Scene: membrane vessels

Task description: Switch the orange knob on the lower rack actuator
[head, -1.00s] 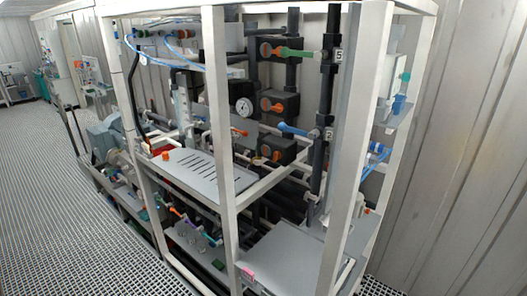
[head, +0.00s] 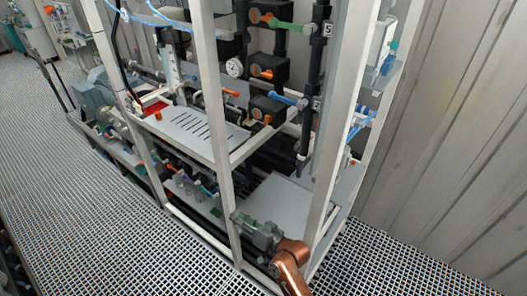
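Stacked black actuators stand in the rack's middle bay. The lowest black actuator (head: 268,108) is below one with a plain orange knob (head: 262,71). A small orange part (head: 273,95) shows at the lowest actuator beside a blue lever (head: 287,99); its exact setting is too small to tell. My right gripper (head: 240,219), grey on a copper-coloured wrist, is at the bottom centre by the rack's front post, well below and apart from the actuators. Its finger gap is not clear. My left gripper is not in view.
A white rack post (head: 213,90) stands left of the actuators and another post (head: 340,130) stands right of them. A slotted grey plate (head: 195,132) and a plain grey panel (head: 285,205) lie below. The grating floor (head: 90,220) in front is clear.

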